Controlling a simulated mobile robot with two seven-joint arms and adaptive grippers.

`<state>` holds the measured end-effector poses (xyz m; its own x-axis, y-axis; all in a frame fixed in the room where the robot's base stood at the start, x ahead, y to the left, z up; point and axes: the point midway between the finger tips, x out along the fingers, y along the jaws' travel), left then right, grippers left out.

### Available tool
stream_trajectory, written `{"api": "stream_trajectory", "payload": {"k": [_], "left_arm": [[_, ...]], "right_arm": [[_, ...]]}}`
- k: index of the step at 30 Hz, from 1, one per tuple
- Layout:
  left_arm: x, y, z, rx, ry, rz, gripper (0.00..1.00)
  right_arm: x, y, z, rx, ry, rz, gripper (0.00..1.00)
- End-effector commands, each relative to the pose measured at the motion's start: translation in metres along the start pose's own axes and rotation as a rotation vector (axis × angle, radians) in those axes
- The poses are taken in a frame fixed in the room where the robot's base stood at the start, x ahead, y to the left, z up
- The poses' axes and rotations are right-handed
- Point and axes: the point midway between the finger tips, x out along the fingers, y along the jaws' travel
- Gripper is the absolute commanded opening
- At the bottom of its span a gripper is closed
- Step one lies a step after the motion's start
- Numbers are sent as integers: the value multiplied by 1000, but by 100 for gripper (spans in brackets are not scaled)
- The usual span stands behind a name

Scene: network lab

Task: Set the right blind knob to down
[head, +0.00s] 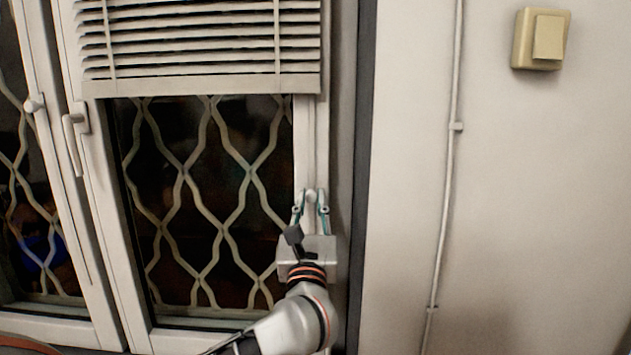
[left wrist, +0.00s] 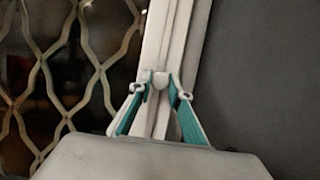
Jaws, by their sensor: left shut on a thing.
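The right blind knob (left wrist: 160,79) is a small white knob on the white window frame's right upright. In the head view the knob (head: 310,195) shows between the fingertips of my left gripper (head: 310,200). My left gripper (left wrist: 160,90), with teal fingers, is shut on the knob, one finger on each side of it. The white slatted blind (head: 200,45) hangs over the upper part of the right window pane, its bottom rail well above the gripper. My right gripper is in neither view.
A lattice grille (head: 205,200) stands behind the glass. A white window handle (head: 74,140) is on the frame at left. At right is a bare wall with a thin cable conduit (head: 447,180) and a beige light switch (head: 541,40).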

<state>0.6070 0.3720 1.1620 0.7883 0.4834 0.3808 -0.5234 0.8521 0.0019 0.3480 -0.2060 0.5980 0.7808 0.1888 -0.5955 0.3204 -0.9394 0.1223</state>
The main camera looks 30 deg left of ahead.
Motion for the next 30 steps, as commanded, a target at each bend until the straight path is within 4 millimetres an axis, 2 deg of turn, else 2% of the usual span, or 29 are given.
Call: {"api": "stream_trajectory", "payload": {"k": [1,8,15,21,25,30], "left_arm": [[-13,-2,-38,7,22,-5,0],[-45,-3,-115,11,26,-7,0],[-73,-2,-181,11,24,-5,0],[-88,-2,-214,6,16,-4,0],[-93,-1,-225,2,10,-3,0],[-95,-1,-229,-1,2,-1,0]], "right_arm": [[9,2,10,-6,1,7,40],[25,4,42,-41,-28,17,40],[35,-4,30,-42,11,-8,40],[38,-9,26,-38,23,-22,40],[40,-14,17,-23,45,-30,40],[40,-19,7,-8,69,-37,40]]}}
